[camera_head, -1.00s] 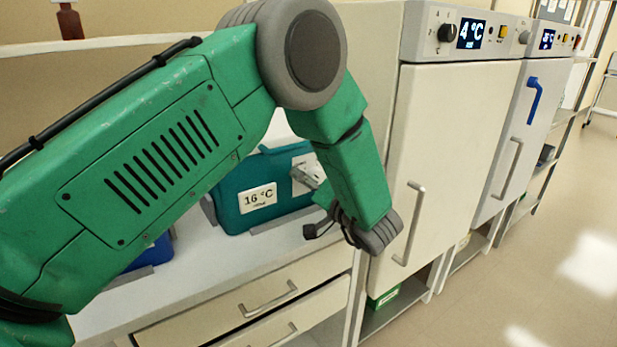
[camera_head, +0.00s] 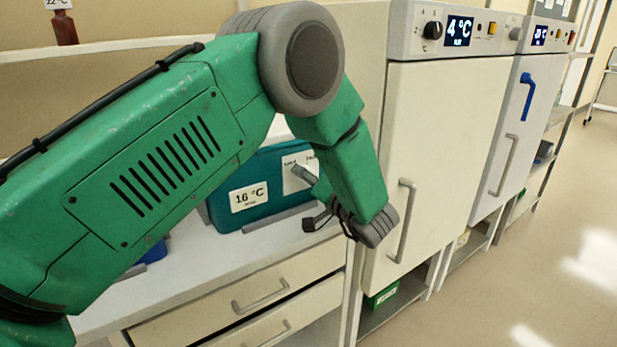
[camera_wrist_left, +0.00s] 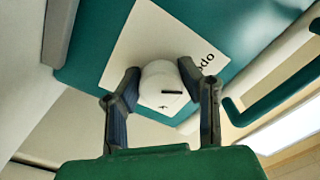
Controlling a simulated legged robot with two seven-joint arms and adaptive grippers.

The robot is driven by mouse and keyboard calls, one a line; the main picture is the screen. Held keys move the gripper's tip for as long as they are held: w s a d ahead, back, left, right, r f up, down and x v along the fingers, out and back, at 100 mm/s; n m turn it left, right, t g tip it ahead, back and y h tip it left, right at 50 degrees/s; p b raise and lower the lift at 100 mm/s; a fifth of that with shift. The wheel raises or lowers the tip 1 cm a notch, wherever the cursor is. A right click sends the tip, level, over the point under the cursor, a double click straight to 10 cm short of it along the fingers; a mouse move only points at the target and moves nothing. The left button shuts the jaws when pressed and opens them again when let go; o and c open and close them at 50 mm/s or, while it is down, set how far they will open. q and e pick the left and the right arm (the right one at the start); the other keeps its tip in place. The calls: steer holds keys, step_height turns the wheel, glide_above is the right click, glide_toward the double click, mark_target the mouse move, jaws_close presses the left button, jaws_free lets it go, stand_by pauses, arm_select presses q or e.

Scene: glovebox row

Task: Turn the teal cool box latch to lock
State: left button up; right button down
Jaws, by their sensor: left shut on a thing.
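The teal cool box (camera_head: 275,165) stands on the white counter, with a 16 °C label on its front. Its latch is a white knob (camera_wrist_left: 160,84) with a dark mark, on a white plate (camera_head: 292,160) at the right of the front; the plate's lettering is only partly readable. My left gripper (camera_wrist_left: 160,88) is shut on the latch, a finger on each side of the knob in the left wrist view. My right gripper is not in view.
White cabinets with handles stand right of the counter; the nearest (camera_head: 450,140) shows 4 °C and is close to my left wrist. Drawers (camera_head: 255,290) lie below the counter. A blue object (camera_head: 153,252) shows partly behind my arm. A brown bottle (camera_head: 64,28) stands on the shelf.

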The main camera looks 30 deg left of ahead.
arm_select(q)
steer(key=shift+d, duration=0.5)
steer(key=shift+c, duration=0.2)
steer(key=shift+a+r+m+p, duration=0.15)
steer(key=shift+m+p, duration=0.25)
steer(key=shift+p, duration=0.3)
steer(key=m+p, duration=0.3)
steer(key=p, duration=0.2)
steer(key=shift+r+m, duration=0.15)
steer(key=shift+m, duration=0.25)
steer(key=m+p, duration=0.2)
steer(key=m, duration=0.1)
steer(key=shift+m, duration=0.3)
steer(key=m+p, duration=0.1)
steer(key=m, duration=0.1)
steer(key=shift+f+m+p, duration=0.2)
steer(key=shift+m+p, duration=0.2)
steer(key=m+p, duration=0.1)
steer(key=m, duration=0.1)
steer(key=shift+m, duration=0.3)
steer(key=m, duration=0.4)
steer(key=shift+f+p, duration=0.25)
steer(key=shift+p, duration=0.1)
steer(key=shift+s+m, duration=0.1)
steer(key=shift+m, duration=0.2)
